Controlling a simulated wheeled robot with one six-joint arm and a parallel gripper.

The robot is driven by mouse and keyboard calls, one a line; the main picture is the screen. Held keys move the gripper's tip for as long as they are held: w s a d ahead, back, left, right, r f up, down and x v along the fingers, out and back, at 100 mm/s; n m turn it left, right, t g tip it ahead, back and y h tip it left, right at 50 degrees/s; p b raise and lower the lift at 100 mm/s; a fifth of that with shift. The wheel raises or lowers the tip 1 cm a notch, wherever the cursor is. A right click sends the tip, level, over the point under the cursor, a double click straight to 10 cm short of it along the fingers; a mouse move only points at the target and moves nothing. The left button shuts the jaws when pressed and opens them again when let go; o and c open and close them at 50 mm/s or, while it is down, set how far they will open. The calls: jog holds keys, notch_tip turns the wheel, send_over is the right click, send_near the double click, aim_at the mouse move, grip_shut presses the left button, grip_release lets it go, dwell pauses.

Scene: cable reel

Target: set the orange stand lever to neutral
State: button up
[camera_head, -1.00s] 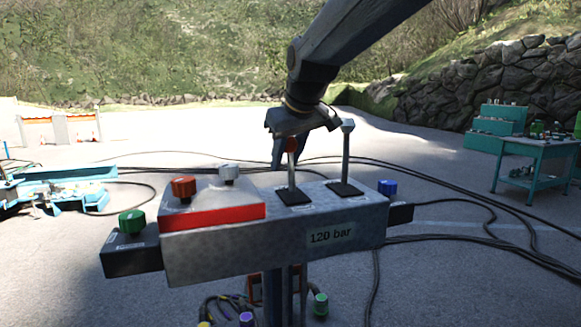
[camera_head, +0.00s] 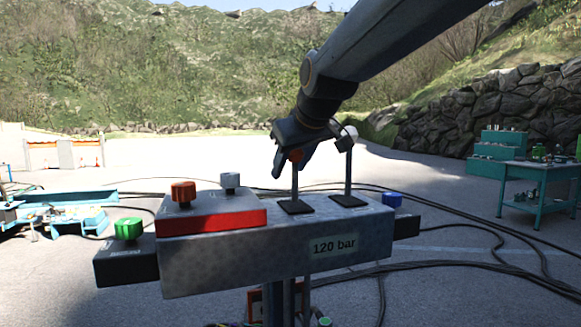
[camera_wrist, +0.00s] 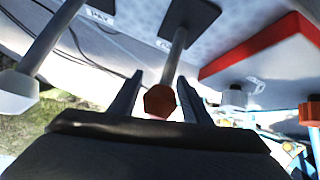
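The orange-knobbed lever (camera_head: 295,185) stands nearly upright on its black plate on the grey control box (camera_head: 230,258). My gripper (camera_head: 288,163) is at the lever's top in the head view. In the wrist view the orange knob (camera_wrist: 160,101) sits between the two fingers of my gripper (camera_wrist: 160,78). The fingers are apart, with small gaps showing beside the knob and wider gaps beside the shaft. Contact with the lever cannot be made out. A grey-knobbed lever (camera_head: 348,175) stands just right of it and shows at the left in the wrist view (camera_wrist: 45,50).
A red-sided raised block (camera_head: 215,219) with an orange knob (camera_head: 183,193) and a grey knob (camera_head: 230,182) is on the box's left. A green knob (camera_head: 128,229) and a blue knob (camera_head: 391,199) flank the box. Cables lie on the ground. A teal table (camera_head: 540,170) stands at right.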

jog(key=shift+o, duration=0.4)
jog(key=b+v, duration=0.1)
jog(key=v, duration=0.6)
jog(key=shift+s+d+r, duration=0.15)
jog(key=shift+s+r, duration=0.05)
jog(key=shift+s, duration=0.1)
jog(key=shift+r, duration=0.1)
